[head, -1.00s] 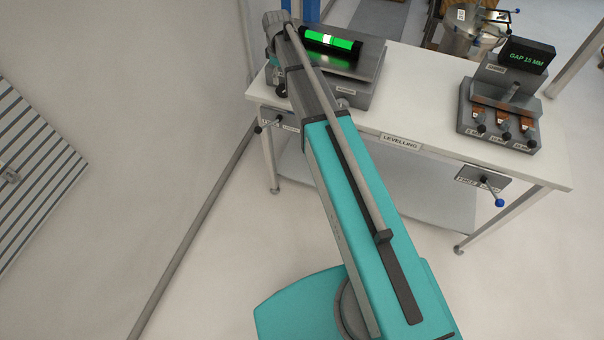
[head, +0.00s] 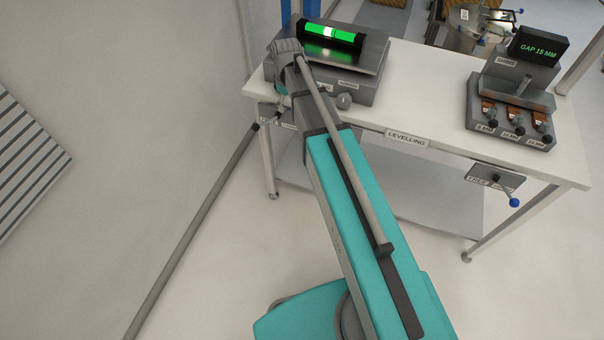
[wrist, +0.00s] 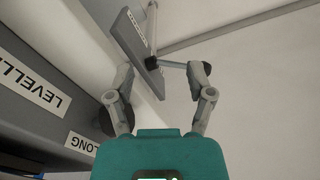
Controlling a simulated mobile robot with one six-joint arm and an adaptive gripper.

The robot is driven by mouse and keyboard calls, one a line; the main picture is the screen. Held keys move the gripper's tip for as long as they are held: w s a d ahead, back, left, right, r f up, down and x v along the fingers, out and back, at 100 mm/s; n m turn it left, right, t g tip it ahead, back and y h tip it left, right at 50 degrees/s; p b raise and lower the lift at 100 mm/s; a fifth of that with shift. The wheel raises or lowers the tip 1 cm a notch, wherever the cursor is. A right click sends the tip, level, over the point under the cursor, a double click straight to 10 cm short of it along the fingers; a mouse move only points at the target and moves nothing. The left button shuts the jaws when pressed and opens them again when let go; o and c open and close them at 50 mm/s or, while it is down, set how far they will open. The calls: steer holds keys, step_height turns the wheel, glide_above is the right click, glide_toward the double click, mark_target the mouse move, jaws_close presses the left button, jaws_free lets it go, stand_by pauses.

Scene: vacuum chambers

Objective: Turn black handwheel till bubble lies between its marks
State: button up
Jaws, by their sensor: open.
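A level vial (head: 345,37) glows green on top of the grey levelling block (head: 362,84). Its bright white bubble (head: 329,32) shows near the middle of the tube; its marks are too small to judge against it. My gripper (wrist: 161,72) is open and empty in the wrist view, its two fingers apart. A dark rounded shape (wrist: 106,122), perhaps the black handwheel, shows partly behind the left finger, beside the LONG label (wrist: 80,143). In the head view my arm hides the block's left front, and no black handwheel can be made out there.
A grey knob (head: 344,101) sits at the block's front. A plate (wrist: 132,38) with a thin lever lies beyond my fingertips. The white table (head: 420,107) also bears a gap gauge (head: 515,95). A blue-tipped lever (head: 513,201) sticks out from the table's front.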

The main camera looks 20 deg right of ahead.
steer(key=s+f+m+b, duration=0.5)
steer(key=s+f+b, duration=1)
steer(key=f, duration=0.1)
steer(key=shift+s+d+f+b, duration=0.2)
steer(key=shift+d+b, duration=0.05)
steer(key=shift+b, duration=0.15)
steer(key=shift+m, duration=0.3)
steer(key=s+r+m+p, duration=0.1)
steer(key=s+r+p, duration=0.2)
steer(key=r+p, duration=1.7)
steer(key=shift+r+p, duration=0.35)
stand_by(1.8)
